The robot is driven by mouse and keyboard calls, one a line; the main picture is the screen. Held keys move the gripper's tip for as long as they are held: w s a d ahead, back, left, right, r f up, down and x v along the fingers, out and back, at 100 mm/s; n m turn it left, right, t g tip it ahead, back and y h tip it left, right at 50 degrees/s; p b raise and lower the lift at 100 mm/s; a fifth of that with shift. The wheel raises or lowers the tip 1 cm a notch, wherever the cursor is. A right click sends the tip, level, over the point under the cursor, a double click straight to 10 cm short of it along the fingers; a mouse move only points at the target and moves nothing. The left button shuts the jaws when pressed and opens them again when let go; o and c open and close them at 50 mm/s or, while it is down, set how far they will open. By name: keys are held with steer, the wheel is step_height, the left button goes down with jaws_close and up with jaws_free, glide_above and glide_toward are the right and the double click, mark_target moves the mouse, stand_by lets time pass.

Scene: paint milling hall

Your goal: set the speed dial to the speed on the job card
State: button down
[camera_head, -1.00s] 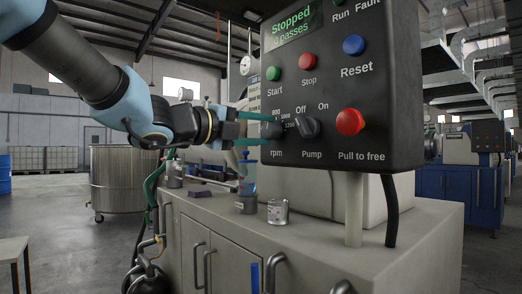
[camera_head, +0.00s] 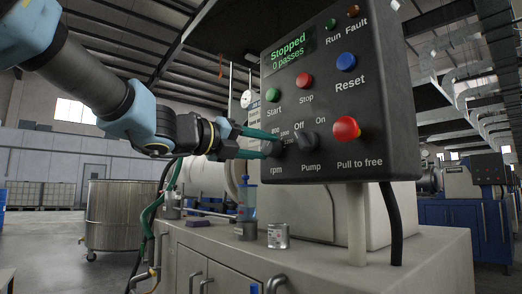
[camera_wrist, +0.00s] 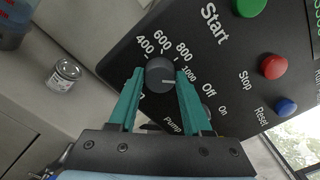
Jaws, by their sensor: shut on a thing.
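The round dark speed dial (camera_head: 273,149), marked rpm, is at the lower left of the black control panel (camera_head: 400,120). In the wrist view the dial (camera_wrist: 160,73) sits between the two teal fingers of my gripper (camera_wrist: 158,76), which is shut on it. A pale pointer line on the dial points right, toward the right finger. The marks 400, 600, 800 and 1000 show around it; the right finger and dial hide others. A pale sheet with small print (camera_head: 255,104) stands behind the panel's left edge; its text is unreadable and I cannot tell if it is the job card.
The black pump knob (camera_head: 306,142) is close right of the dial. Start (camera_head: 272,95), Stop (camera_head: 305,81) and Reset (camera_head: 346,62) buttons and a red pull-to-free button (camera_head: 346,128) share the panel. The display (camera_head: 290,51) reads Stopped, 0 passes.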

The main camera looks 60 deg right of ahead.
steer(key=shift+f, duration=0.1)
steer(key=shift+c, duration=1.7)
jaws_free()
steer(key=v, duration=1)
steer(key=shift+a+p, duration=0.4)
steer(key=shift+w, duration=0.1)
